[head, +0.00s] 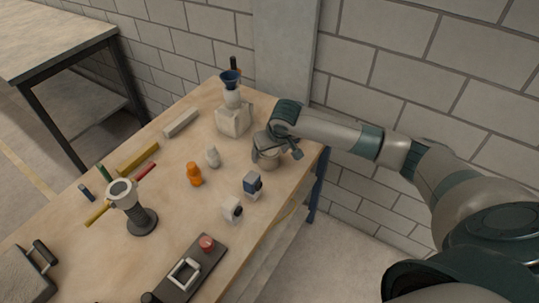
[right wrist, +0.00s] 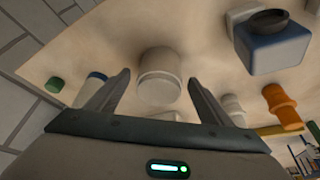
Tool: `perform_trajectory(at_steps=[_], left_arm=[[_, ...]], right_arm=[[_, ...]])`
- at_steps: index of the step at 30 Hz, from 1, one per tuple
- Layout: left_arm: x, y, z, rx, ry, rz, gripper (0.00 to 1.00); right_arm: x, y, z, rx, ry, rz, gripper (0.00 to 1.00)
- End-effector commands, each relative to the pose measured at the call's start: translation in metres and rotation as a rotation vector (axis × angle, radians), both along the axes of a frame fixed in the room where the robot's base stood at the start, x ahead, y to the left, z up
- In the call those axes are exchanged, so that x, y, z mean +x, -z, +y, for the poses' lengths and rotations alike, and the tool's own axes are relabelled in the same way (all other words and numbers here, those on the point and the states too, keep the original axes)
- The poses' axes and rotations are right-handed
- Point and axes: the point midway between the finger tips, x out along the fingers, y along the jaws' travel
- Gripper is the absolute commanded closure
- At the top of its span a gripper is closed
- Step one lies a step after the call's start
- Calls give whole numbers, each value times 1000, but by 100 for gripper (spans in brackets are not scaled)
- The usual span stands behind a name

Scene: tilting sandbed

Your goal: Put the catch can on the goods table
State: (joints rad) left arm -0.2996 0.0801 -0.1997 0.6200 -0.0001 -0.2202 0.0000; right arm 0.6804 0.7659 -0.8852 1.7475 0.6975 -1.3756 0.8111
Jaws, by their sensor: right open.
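A pale round can (head: 266,159), which looks like the catch can, stands on the wooden work table (head: 222,240) near its far right end. My right gripper (head: 285,147) is over and beside it, partly hiding it. In the right wrist view the pale can (right wrist: 158,78) shows between the two spread, open fingers, with a gap to each side. I cannot tell how deep it sits between them. A second table (head: 55,37) with black legs stands at the upper left, its visible top empty. Which one is the goods table cannot be told. My left gripper is not in view.
A block with a blue funnel (head: 233,115) is behind. A dark stand (head: 139,215) is at left. The wall is close behind.

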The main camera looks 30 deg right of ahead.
Motion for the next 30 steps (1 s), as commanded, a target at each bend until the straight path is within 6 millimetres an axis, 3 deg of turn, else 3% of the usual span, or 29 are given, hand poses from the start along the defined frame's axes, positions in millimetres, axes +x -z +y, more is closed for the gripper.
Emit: perform_trajectory(at_steps=[15, 21, 30], left_arm=[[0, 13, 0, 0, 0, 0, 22], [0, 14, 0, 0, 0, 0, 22], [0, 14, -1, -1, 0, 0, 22]], right_arm=[[-32, -78, 2, 1, 0, -2, 26], [-37, -89, 2, 0, 0, 0, 26], [-37, -90, 2, 0, 1, 0, 26]])
